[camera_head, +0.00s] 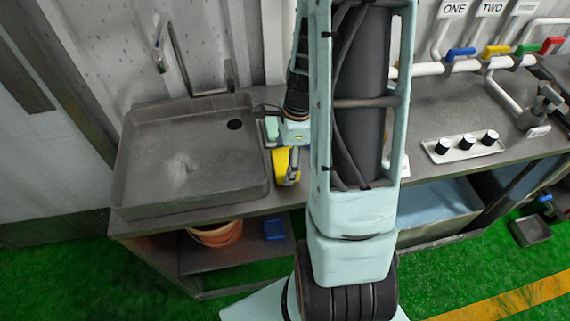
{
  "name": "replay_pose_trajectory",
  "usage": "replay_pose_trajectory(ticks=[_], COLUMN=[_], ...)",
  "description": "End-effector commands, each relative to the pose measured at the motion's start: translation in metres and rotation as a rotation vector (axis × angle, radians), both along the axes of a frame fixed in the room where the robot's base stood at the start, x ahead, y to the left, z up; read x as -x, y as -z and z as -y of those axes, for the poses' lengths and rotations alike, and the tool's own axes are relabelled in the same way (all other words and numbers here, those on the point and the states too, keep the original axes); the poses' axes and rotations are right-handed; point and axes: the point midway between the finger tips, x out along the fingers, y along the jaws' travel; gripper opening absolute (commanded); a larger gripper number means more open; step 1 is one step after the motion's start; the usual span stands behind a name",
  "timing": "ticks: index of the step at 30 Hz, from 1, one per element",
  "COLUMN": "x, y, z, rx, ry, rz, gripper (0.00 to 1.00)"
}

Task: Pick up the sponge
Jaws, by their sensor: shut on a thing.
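My gripper (291,177) is at the right edge of the sink, above the front of the counter, mostly seen from the side and partly hidden by my own arm. It is shut on a yellow thing (280,163), which looks like the sponge. The view is too small to show exactly how the fingers sit on it. I cannot tell whether it touches the counter.
A grey sink (190,197) lies left of my gripper. The counter (430,115) carries a panel of black knobs (467,146) and pipes with coloured valve handles (497,50). An orange bucket (217,234) and a blue object (274,229) are on the shelf below.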

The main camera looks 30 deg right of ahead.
Motion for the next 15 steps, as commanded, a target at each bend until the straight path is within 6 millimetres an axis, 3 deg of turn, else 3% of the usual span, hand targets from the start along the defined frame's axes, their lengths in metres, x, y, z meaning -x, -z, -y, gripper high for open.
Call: replay_pose_trajectory(ticks=[5, 12, 15], x=[0.007, 0.034, 0.05], y=[-0.029, -0.076, -0.084], z=[0.012, 0.044, 0.063], rx=[0.004, 0.004, 0.002], ry=[0.004, 0.006, 0.008], rz=[0.006, 0.006, 0.003], gripper=[0.55, 0.55, 0.55])
